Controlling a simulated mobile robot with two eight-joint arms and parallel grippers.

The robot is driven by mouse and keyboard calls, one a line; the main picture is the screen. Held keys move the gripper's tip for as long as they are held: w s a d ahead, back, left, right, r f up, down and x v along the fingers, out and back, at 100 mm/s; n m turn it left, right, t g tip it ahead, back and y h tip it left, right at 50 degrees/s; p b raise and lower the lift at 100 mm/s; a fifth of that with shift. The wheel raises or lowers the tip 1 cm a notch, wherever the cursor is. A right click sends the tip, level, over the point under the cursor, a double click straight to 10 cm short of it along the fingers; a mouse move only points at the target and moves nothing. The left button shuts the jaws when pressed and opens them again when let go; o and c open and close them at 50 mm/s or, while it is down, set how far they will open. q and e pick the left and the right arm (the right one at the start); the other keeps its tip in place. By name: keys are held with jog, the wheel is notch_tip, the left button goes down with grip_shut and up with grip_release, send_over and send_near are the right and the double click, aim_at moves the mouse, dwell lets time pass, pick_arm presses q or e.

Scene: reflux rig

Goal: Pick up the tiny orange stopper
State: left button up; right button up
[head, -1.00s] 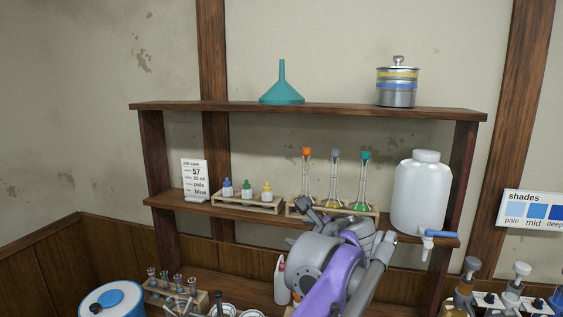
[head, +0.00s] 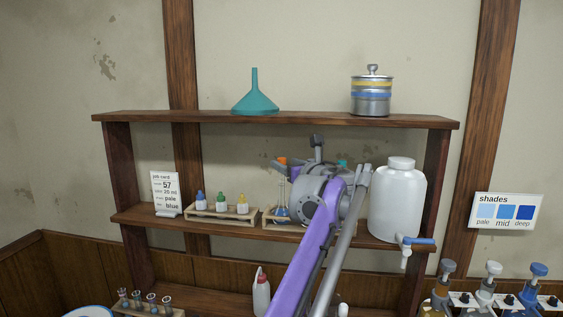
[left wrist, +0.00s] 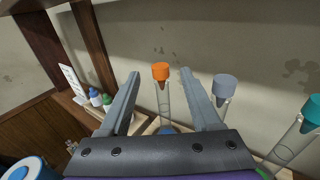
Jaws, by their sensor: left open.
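The tiny orange stopper (left wrist: 161,71) sits in the top of a narrow-necked glass flask on the middle shelf. In the head view the orange stopper (head: 281,160) shows just left of my gripper's body. My left gripper (left wrist: 158,76) is open and empty. In the left wrist view its two fingers stand on either side of the orange stopper, with gaps on both sides; I cannot tell the depth between them. In the head view the left gripper (head: 297,154) is at the flask rack and hides part of it. My right gripper is not in view.
A grey stopper (left wrist: 224,86) and a teal stopper (left wrist: 312,107) top the neighbouring flasks close on the right. A white jug (head: 398,203) with a tap stands right of the rack. Small dropper bottles (head: 221,203) stand left. The upper shelf (head: 310,120) runs above.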

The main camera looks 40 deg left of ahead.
aim_at(283, 159)
pick_arm(q)
jog(key=x, duration=0.4)
jog(key=shift+w+d+r+p, duration=0.1)
jog(key=shift+r+p, duration=0.25)
jog(key=shift+w+f, duration=0.15)
jog(key=shift+c, duration=0.4)
jog(key=shift+s, duration=0.3)
jog(key=shift+c, duration=1.1)
jog(key=shift+w, duration=0.1)
grip_shut()
